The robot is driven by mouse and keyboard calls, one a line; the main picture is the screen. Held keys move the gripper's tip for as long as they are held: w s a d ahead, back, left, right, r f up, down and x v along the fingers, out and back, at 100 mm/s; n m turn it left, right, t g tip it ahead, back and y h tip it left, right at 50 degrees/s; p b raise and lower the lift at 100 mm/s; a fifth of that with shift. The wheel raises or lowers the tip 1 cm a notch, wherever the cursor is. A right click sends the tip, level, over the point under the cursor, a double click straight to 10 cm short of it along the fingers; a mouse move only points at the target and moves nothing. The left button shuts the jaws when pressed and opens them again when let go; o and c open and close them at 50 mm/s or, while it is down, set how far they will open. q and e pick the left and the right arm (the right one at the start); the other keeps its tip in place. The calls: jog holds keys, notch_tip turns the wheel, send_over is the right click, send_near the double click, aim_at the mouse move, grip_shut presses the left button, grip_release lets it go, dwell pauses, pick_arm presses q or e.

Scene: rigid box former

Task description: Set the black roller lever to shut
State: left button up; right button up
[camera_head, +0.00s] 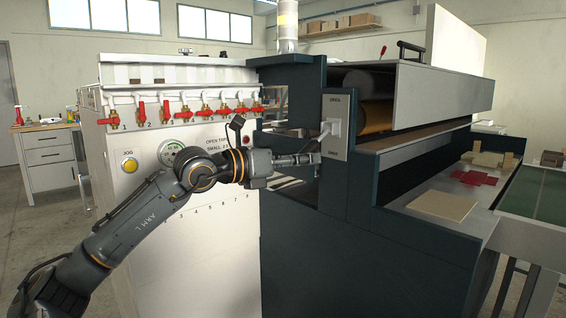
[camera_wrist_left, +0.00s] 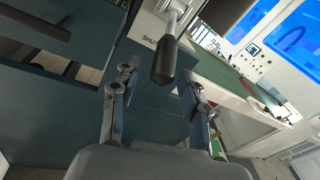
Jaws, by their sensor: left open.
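The roller lever sits on a light plate (camera_head: 335,143) on the dark machine post, marked OPEN at the top and with a label at the bottom. Its pale shaft (camera_head: 324,131) slopes down and left from the plate. In the left wrist view the lever's black grip (camera_wrist_left: 165,62) hangs near the plate, where SHUT can be read. My left gripper (camera_head: 315,154) is open and just below the grip's end. In the left wrist view its two fingers (camera_wrist_left: 158,84) stand either side of the grip's line; contact cannot be told. My right gripper is not in view.
A white cabinet (camera_head: 215,240) with several red-handled valves (camera_head: 183,112) stands left of the lever, behind my left arm. The long machine hood (camera_head: 440,90) and rollers lie to the right. A side table (camera_head: 430,225) holds a tan board (camera_head: 441,205) and red pieces.

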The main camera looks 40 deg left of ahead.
pick_arm(q)
jog(key=v, duration=1.1)
jog(key=shift+s, duration=0.4)
jog(key=shift+a, duration=0.1)
